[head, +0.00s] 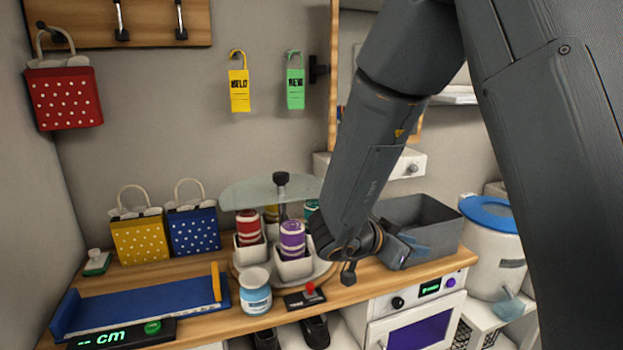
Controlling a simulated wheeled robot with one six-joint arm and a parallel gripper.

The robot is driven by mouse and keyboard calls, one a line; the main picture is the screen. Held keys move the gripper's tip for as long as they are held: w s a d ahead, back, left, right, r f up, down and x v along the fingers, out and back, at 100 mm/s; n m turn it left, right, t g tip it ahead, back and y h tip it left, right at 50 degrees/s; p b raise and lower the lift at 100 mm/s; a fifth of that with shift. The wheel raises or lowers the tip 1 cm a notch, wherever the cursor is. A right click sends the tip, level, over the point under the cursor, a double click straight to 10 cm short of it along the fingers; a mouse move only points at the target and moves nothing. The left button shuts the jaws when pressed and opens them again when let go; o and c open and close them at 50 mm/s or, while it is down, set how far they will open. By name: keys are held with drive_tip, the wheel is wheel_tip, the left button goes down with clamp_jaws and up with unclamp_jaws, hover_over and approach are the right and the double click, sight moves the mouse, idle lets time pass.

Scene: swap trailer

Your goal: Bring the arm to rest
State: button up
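My arm (372,160) reaches down from the upper right across the middle of the view. My gripper (348,262) is at its lower end, above the wooden counter and just right of the round turntable. The gripper's fingers are small and partly hidden by the wrist, so its opening does not show clearly. No held object is visible.
Close to the gripper are the turntable's purple-and-white jar (292,240), a grey bin (425,222) and a red-knobbed control (308,293). A blue-labelled jar (255,292), blue tray (140,300) and dotted bags (195,230) stand left. A blue-lidded bucket (492,245) is right.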

drive_tip(key=w+a+f+n+t+y, duration=0.1)
drive_tip(key=w+a+n+t+y, duration=0.25)
drive_tip(key=y, duration=0.25)
drive_tip(key=s+a+f+n+g+y, duration=0.3)
drive_tip(key=s+a+n+y, duration=0.1)
drive_tip(key=a+n+y, duration=0.1)
drive_tip(key=s+d+f+n+g, duration=0.2)
drive_tip(key=s+g, duration=0.1)
drive_tip(key=s, duration=0.6)
drive_tip(key=s+d+f+n+g, duration=0.1)
drive_tip(key=s+d+n+g, duration=0.1)
drive_tip(key=s, duration=0.7)
drive_tip(key=shift+s+d+f+g, duration=0.25)
drive_tip(key=shift+d+f+g, duration=0.15)
drive_tip(key=shift+d+g, duration=0.25)
drive_tip(key=shift+a, duration=0.15)
